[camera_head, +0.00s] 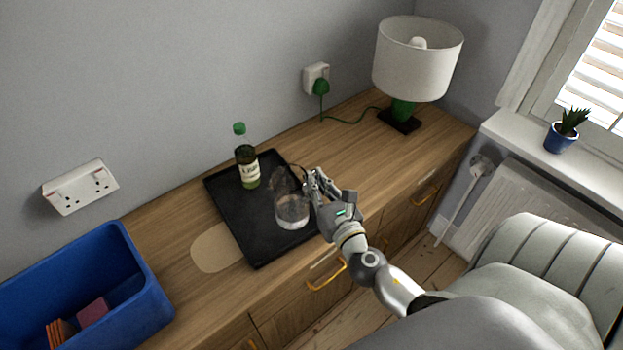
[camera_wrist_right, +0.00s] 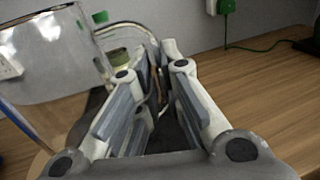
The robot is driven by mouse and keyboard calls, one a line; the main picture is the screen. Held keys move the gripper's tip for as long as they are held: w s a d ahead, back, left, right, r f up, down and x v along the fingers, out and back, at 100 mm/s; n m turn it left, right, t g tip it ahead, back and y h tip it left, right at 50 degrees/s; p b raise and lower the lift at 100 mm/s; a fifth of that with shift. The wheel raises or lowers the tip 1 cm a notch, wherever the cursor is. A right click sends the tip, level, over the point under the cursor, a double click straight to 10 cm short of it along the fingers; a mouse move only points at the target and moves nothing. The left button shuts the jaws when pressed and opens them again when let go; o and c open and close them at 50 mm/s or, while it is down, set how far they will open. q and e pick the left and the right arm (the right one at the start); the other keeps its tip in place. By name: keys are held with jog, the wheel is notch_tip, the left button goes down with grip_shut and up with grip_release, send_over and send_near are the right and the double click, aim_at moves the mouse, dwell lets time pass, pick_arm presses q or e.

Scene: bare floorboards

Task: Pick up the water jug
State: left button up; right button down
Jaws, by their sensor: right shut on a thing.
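The clear glass water jug (camera_head: 291,212) stands on or just over the black tray (camera_head: 240,213); I cannot tell whether it is lifted. It looks upright and has a little liquid or a pale base low down. My right gripper (camera_head: 313,186) is at the jug's right side, shut on its handle. In the right wrist view the jug (camera_wrist_right: 45,55) fills the upper left, its thin handle curving over to between my fingers (camera_wrist_right: 160,85). The fingers partly hide the handle. My left gripper is not in view.
A green-capped bottle (camera_head: 247,165) stands on the tray behind the jug. A blue crate (camera_head: 140,285) is at the left, with a pale oval mat (camera_head: 215,248) near the tray. A lamp (camera_head: 417,65) stands at the right; the wooden top between is clear.

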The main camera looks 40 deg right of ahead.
jog(key=s+a+r+b, duration=0.1)
jog(key=s+r, duration=0.2)
jog(key=s, duration=0.4)
jog(key=shift+s+r, duration=0.2)
jog(key=shift+s, duration=0.15)
jog(key=shift+s+a, duration=0.1)
jog(key=shift+a, duration=0.05)
